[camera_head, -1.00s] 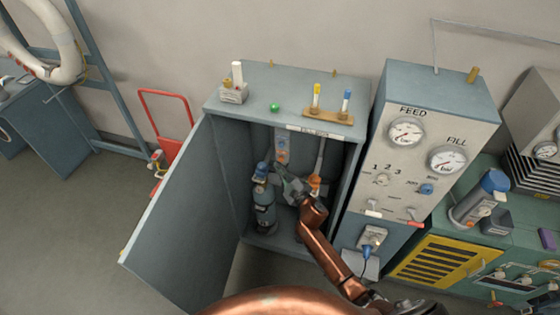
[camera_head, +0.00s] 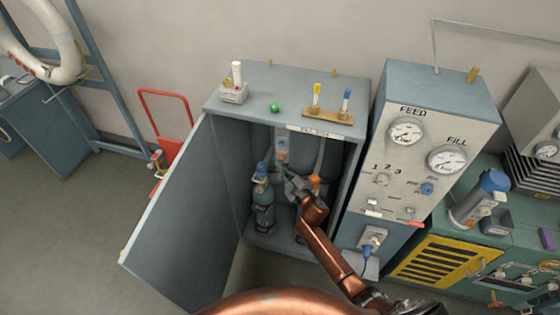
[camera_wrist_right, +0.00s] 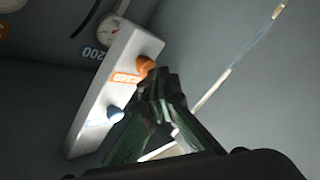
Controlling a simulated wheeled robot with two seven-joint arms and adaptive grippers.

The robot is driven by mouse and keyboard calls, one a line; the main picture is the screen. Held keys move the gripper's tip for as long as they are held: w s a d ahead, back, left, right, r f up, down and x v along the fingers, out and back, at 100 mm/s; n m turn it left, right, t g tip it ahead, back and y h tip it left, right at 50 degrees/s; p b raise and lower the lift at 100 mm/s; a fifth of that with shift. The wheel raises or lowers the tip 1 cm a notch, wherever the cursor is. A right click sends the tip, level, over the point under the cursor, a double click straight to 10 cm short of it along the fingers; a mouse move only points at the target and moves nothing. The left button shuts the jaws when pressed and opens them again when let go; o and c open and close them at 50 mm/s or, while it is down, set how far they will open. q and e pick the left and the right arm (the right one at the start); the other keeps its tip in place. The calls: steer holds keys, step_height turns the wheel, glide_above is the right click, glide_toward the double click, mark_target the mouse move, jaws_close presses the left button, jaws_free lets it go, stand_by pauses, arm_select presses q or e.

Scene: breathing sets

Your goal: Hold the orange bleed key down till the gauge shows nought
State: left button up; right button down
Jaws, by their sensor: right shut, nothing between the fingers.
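In the right wrist view, a pale panel (camera_wrist_right: 97,95) carries an orange key (camera_wrist_right: 146,64) with an orange label beside it, and a blue key (camera_wrist_right: 115,114). A small round gauge (camera_wrist_right: 110,29) sits at the panel's upper end; its needle is too small to read. My right gripper (camera_wrist_right: 160,76) is shut and empty, its tips right beside the orange key; I cannot tell whether they touch or press it. In the head view the right gripper (camera_head: 288,176) is inside the open cabinet, just below the panel (camera_head: 282,148). My left gripper is not in view.
The cabinet's door (camera_head: 180,225) stands open to the left. A grey-blue bottle (camera_head: 263,205) stands inside, left of my gripper, and an orange-topped fitting (camera_head: 315,181) is to its right. A gauge console (camera_head: 400,160) stands right of the cabinet.

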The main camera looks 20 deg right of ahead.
steer(key=shift+w+d, duration=0.35)
steer(key=shift+w, duration=0.05)
stand_by(2.4)
steer(key=shift+s+a, duration=0.1)
steer(key=shift+s, duration=0.05)
stand_by(2.5)
steer(key=shift+s+a, duration=0.55)
steer(key=shift+s, duration=0.15)
steer(key=shift+s+a+p, duration=0.4)
steer(key=shift+s+a, duration=0.35)
steer(key=shift+s, duration=0.3)
steer(key=shift+s+a+p, duration=0.35)
steer(key=shift+s+a, duration=0.35)
steer(key=shift+s, duration=0.35)
